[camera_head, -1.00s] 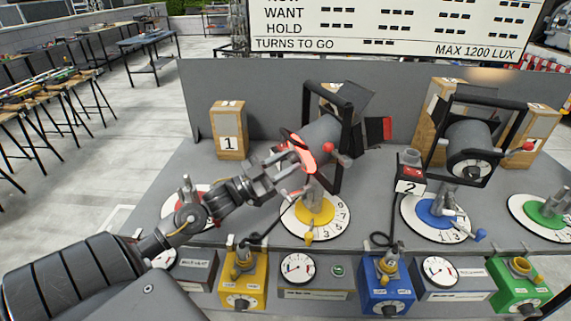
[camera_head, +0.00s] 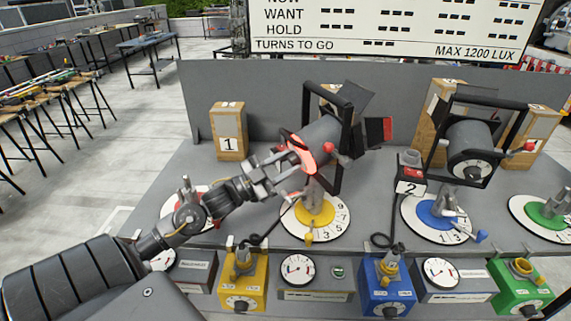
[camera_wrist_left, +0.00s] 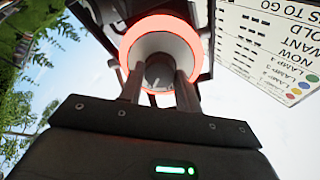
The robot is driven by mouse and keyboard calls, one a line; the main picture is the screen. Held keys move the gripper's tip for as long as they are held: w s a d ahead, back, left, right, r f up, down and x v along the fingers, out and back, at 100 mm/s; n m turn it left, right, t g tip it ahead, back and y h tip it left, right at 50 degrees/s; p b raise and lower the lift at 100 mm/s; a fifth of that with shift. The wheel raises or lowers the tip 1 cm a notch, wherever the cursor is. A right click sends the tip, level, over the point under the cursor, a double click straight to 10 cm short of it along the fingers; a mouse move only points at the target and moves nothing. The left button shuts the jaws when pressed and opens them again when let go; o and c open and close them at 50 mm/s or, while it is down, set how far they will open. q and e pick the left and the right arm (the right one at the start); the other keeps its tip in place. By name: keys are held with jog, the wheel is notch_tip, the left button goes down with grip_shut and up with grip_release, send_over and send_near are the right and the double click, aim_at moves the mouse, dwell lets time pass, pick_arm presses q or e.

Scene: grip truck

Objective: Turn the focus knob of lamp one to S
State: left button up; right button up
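A grey lamp barrel (camera_head: 323,133) hangs in a black yoke above a yellow dial (camera_head: 315,210), to the right of a wooden block marked 1 (camera_head: 229,145). A red glowing ring (camera_head: 299,154) circles its back end. My left gripper (camera_head: 286,172) is at that back end. In the left wrist view, its two fingers (camera_wrist_left: 160,88) lie on either side of a dark round knob (camera_wrist_left: 158,72) in the middle of the ring (camera_wrist_left: 195,42). A pale mark shows low on the knob. I cannot tell whether the fingers press on it, and no S is readable. My right gripper is not in view.
A second lamp (camera_head: 468,135) stands on a blue dial (camera_head: 434,220) to the right, near a box marked 2 (camera_head: 409,187). Yellow (camera_head: 243,283) and blue (camera_head: 388,290) boxes line the bench front. A signboard (camera_head: 390,30) stands behind.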

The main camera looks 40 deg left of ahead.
pick_arm(q)
jog(key=o, duration=0.4)
jog(key=b+v, duration=0.3)
jog(key=v, duration=0.8)
jog(key=shift+w+r, duration=0.1)
jog(key=shift+r, duration=0.1)
